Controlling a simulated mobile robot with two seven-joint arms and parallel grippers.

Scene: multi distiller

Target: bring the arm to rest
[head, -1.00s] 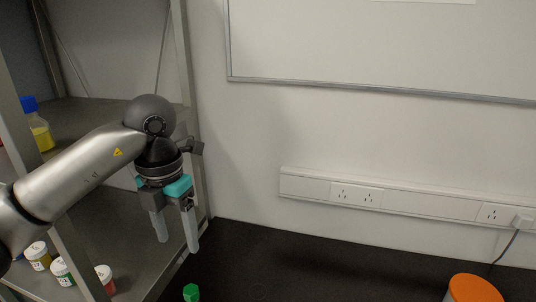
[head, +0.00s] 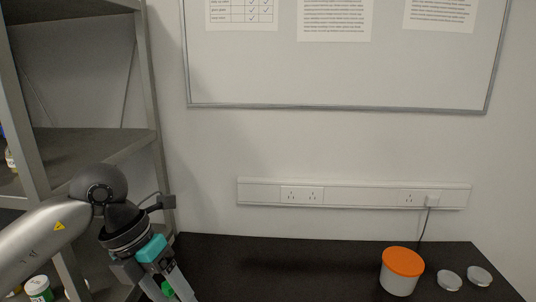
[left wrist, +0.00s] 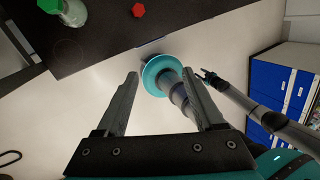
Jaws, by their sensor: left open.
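My left gripper (head: 174,298) is in the lower left of the head view, tilted, with its fingers pointing down at the near end of the dark bench. A green cap (head: 168,288) shows behind the fingers in the head view. A dark arm, seemingly my right one, crosses the right of the left wrist view; its end (left wrist: 209,77) is too small to tell open from shut.
The dark bench (head: 290,265) carries a white tub with an orange lid (head: 402,263) and two small pale round items (head: 464,278). A metal shelf (head: 90,150) stands close at left. A green-capped glass bottle (left wrist: 72,12) and a red cap (left wrist: 138,10) are near the bench edge.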

